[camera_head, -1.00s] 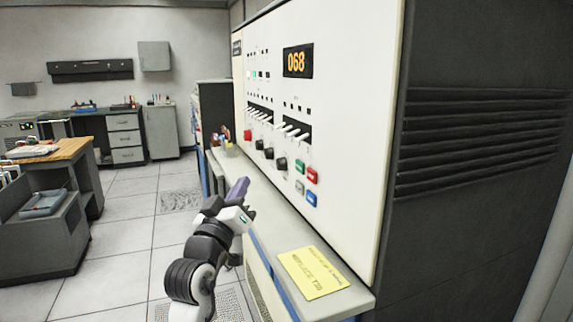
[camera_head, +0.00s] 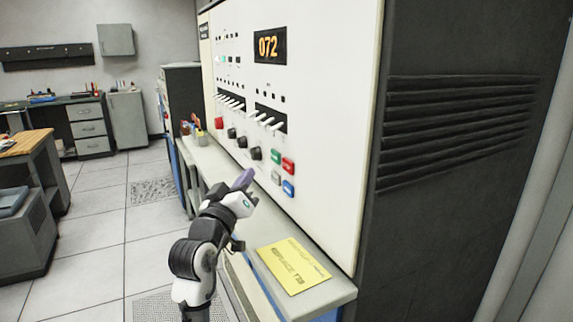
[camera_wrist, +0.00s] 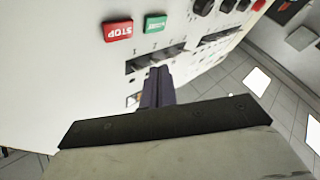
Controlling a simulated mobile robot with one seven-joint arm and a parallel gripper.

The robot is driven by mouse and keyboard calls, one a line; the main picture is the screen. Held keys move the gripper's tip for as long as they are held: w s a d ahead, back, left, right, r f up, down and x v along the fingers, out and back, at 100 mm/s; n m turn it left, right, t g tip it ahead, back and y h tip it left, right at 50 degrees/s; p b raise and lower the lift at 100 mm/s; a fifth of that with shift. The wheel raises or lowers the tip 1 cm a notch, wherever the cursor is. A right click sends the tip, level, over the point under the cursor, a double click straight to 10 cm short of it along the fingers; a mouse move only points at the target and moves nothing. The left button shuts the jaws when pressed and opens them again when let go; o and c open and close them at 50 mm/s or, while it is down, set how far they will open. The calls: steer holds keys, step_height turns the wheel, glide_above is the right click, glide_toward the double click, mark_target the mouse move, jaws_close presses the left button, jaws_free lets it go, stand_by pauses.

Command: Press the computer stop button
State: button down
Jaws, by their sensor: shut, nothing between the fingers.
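The red stop button (camera_head: 288,166) is on the white computer panel (camera_head: 325,110), right of a green button (camera_head: 276,156). In the wrist view the stop button (camera_wrist: 117,30) reads STOP and sits left of the green button (camera_wrist: 154,24). My gripper (camera_head: 244,180) is shut and empty, with purple fingers. In the head view it is left of and a little below the stop button, over the ledge. In the wrist view my fingers (camera_wrist: 157,88) appear below the buttons, apart from both. I cannot judge the exact gap to the panel.
A grey and a blue button (camera_head: 288,188) sit just below the red and green ones. Black knobs (camera_head: 243,142), another red button (camera_head: 219,123) and white switches (camera_head: 270,121) are further left. A yellow card (camera_head: 293,266) lies on the ledge (camera_head: 330,293) below.

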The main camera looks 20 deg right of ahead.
mark_target(284, 162)
steer(key=d+p, duration=0.1)
steer(key=d, duration=0.5)
steer(key=shift+d+p, duration=0.2)
steer(key=shift+p, duration=0.1)
steer(key=shift+w+d, duration=0.1)
stand_by(1.7)
steer(key=shift+d, duration=0.35)
steer(key=shift+d+p, duration=0.3)
steer(key=shift+d, duration=0.1)
stand_by(0.5)
stand_by(0.4)
steer(key=shift+a+b, duration=0.3)
steer(key=shift+a, duration=0.55)
steer(key=a+b, duration=0.1)
steer(key=a, duration=0.4)
steer(key=shift+b, duration=0.3)
